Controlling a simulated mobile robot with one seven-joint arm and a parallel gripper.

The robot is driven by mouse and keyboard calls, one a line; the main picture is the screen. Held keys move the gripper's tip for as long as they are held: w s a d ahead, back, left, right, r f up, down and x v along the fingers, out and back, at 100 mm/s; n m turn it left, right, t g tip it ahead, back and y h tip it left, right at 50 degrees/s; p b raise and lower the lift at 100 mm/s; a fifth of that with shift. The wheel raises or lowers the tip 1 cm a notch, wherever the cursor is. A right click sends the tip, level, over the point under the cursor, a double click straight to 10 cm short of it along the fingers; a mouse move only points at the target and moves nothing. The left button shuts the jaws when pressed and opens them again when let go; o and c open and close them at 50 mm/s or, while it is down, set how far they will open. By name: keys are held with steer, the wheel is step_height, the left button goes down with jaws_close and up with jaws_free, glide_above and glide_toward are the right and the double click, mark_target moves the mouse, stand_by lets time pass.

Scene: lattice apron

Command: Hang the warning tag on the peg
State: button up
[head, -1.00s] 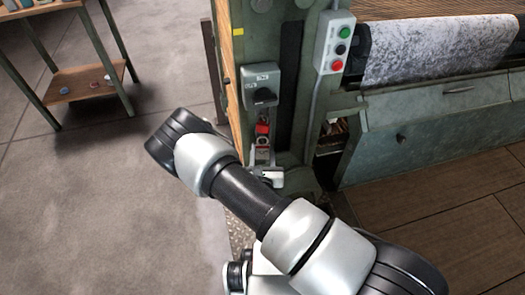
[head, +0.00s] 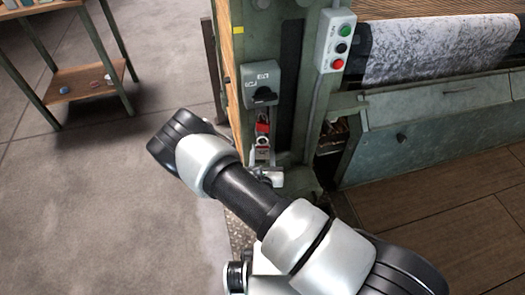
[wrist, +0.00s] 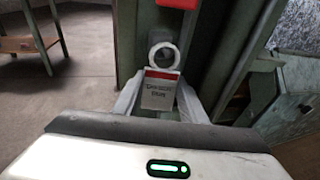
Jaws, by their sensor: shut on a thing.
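The warning tag (wrist: 159,92) is a white card with a red top band, dark print and a pale ring above it. It shows upright between the fingers of my gripper (wrist: 158,104), which is shut on it. In the head view the tag (head: 261,154) and my gripper (head: 266,174) are small, close to the green machine post below the grey rotary switch. A grey round shape shows through the ring; I cannot tell whether it is the peg or whether the ring is around it.
A red part (head: 263,128) sits just above the ring, below the rotary switch (head: 262,92). A button box (head: 338,41) is on the post's right. A shelf table (head: 82,80) stands far left. The floor between is clear.

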steer(key=o, duration=1.1)
steer(key=shift+c, duration=0.2)
steer(key=s+r+p, duration=0.3)
steer(key=s, duration=1.4)
steer(key=shift+d, duration=0.15)
